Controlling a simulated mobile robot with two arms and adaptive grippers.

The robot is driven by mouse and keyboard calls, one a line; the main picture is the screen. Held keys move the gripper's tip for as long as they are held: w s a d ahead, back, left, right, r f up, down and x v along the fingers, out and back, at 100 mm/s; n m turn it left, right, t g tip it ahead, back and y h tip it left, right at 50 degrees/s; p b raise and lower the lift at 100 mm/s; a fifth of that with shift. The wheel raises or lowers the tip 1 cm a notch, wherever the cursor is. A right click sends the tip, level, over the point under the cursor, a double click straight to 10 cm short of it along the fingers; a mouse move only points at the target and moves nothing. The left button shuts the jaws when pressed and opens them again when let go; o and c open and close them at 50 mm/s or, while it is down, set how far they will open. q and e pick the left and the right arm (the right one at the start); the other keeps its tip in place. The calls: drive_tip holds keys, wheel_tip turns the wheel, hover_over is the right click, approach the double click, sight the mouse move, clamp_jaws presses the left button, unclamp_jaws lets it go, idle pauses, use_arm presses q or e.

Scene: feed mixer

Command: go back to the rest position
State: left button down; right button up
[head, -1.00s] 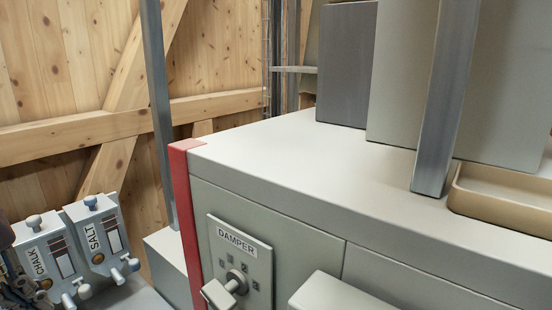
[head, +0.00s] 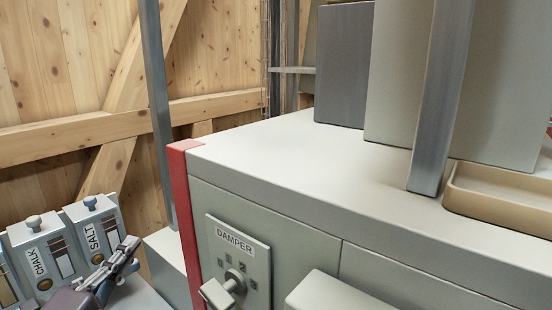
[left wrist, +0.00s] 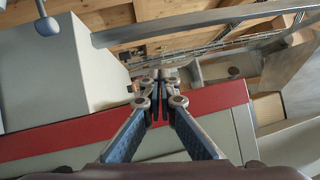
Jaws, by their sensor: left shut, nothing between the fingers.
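My left gripper (head: 128,250) shows at the lower left of the head view, in front of the salt dispenser and pointing up and to the right. In the left wrist view its fingers (left wrist: 162,78) are together, with nothing between them. Behind the fingers in that view is the red edge strip (left wrist: 80,132) of the cabinet. My right gripper is in neither view.
The chalk dispenser (head: 36,258) and salt dispenser (head: 92,232) stand at the lower left. The cabinet (head: 300,160) fills the right, with a damper knob (head: 234,280) on its front. A metal post (head: 440,100) and a tan tray (head: 500,205) stand on top.

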use_arm(q)
drive_tip(key=s+a+f+n+g+y, duration=0.1)
drive_tip(key=s+f+n+g+y, duration=0.25)
drive_tip(key=f+n, duration=0.6)
drive_tip(key=s+a+f+n+g+y, duration=0.15)
drive_tip(key=s+f+n+g, duration=0.3)
drive_tip(key=f, duration=1.05)
drive_tip(key=s+d+f+n+g+h, duration=0.1)
drive_tip(key=s+d+f+n+g, duration=0.35)
drive_tip(key=s, duration=0.45)
drive_tip(key=s+d+f+n+g+h, duration=0.1)
drive_tip(key=s+d+f+g, duration=0.35)
drive_tip(key=s+f, duration=0.35)
wheel_tip(320, 180, down, 25)
drive_tip(key=s+d, duration=0.1)
drive_tip(key=s, duration=0.1)
drive_tip(key=s+a+f+g, duration=0.1)
drive_tip(key=s+a+f, duration=0.2)
drive_tip(key=s+f, duration=1.4)
drive_tip(key=shift+s+f+m+g, duration=0.2)
drive_tip(key=shift+s+m+g, duration=0.15)
drive_tip(key=shift+s+g, duration=0.05)
